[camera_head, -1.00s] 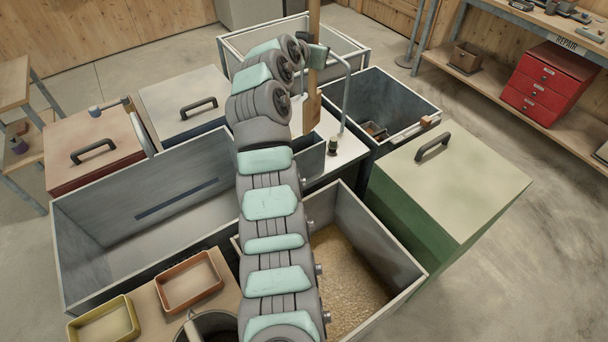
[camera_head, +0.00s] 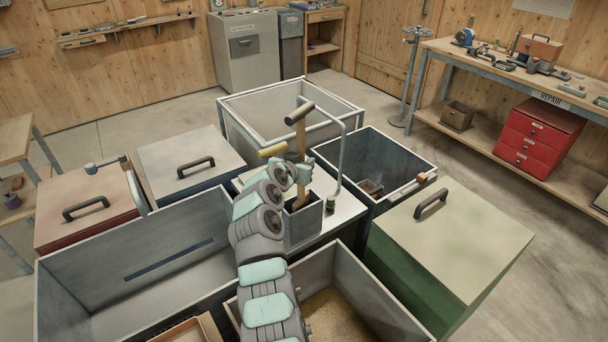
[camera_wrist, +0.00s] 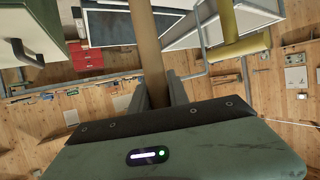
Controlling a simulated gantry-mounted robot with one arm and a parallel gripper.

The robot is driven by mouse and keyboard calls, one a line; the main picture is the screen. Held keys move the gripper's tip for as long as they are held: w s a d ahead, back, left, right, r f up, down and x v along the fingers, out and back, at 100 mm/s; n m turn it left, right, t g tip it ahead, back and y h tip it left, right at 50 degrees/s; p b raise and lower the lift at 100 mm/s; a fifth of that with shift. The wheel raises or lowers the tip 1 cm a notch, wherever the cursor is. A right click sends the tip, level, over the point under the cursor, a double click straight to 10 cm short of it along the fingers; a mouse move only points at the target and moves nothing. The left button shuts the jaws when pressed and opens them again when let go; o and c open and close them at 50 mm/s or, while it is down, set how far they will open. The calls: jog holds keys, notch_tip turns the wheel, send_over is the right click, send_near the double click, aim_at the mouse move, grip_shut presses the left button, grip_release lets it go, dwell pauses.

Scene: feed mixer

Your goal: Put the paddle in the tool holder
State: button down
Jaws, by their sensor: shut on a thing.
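The paddle (camera_head: 301,136) has a long wooden shaft with a crosspiece handle on top and stands about upright. My gripper (camera_head: 299,172) is shut on its shaft. In the wrist view the shaft (camera_wrist: 147,50) runs between the jaws (camera_wrist: 158,95). The tool holder (camera_head: 305,222) is an open grey box on a white-topped stand, just below my gripper. The paddle's lower end reaches down inside the holder's rim. Whether it touches the bottom is hidden by the walls.
A yellow-handled tool (camera_head: 272,150) stands close left of the paddle; it also shows in the wrist view (camera_wrist: 238,46). A bent grey pipe (camera_head: 343,150) rises just to the right. Open bins surround the stand, including a dark one (camera_head: 400,150). A green lidded bin (camera_head: 450,240) stands right.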

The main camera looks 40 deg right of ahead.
jog(key=shift+f+b, duration=0.35)
jog(key=shift+f, duration=1.6)
jog(key=shift+f, duration=0.2)
jog(key=c, duration=1.3)
grip_release()
jog(key=shift+o, duration=0.2)
jog(key=shift+r, duration=0.1)
jog(key=shift+r, duration=0.2)
jog(key=p+v, duration=0.2)
jog(key=v, duration=1)
jog(key=shift+s+f, duration=0.1)
jog(key=shift+f, duration=0.1)
